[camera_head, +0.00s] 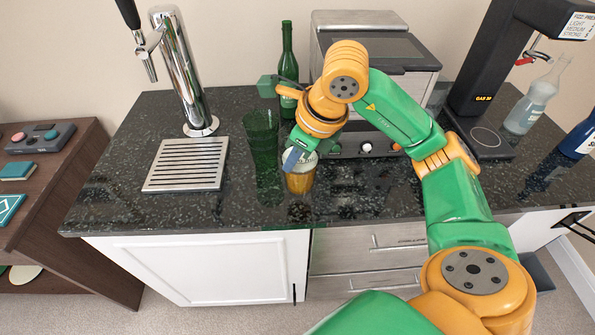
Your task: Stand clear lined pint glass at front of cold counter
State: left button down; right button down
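A pint-shaped glass (300,181) with an amber lower part and a pale top stands on the dark speckled counter (245,208), close to its front edge. I cannot make out a line on it. My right gripper (296,156) reaches down to the top of this glass. A bluish finger shows at the glass's upper left side; the wrist hides the rest, so whether it grips is unclear. A dark green see-through glass (262,132) stands just left of the gripper. My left gripper is not in view.
A tap tower (180,75) and a slatted drip tray (187,165) stand at left. A green bottle (288,55) and a steel machine (375,48) stand behind. A black dispenser (490,75) and a clear bottle (533,103) are at right. The counter's front left is clear.

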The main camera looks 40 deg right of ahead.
send_over(297, 193)
jog(key=f, duration=0.3)
jog(key=f+p, duration=0.1)
jog(key=shift+w+d+f, duration=0.2)
jog(key=shift+d, duration=0.05)
jog(key=shift+w+a+f, duration=0.1)
jog(key=shift+f, duration=0.05)
jog(key=c, duration=1.1)
grip_release()
jog(key=shift+r, duration=0.25)
jog(key=shift+s+r, duration=0.2)
jog(key=shift+r, duration=0.15)
jog(key=v, duration=1.1)
jog(key=shift+s+p, duration=0.15)
jog(key=shift+p, duration=0.15)
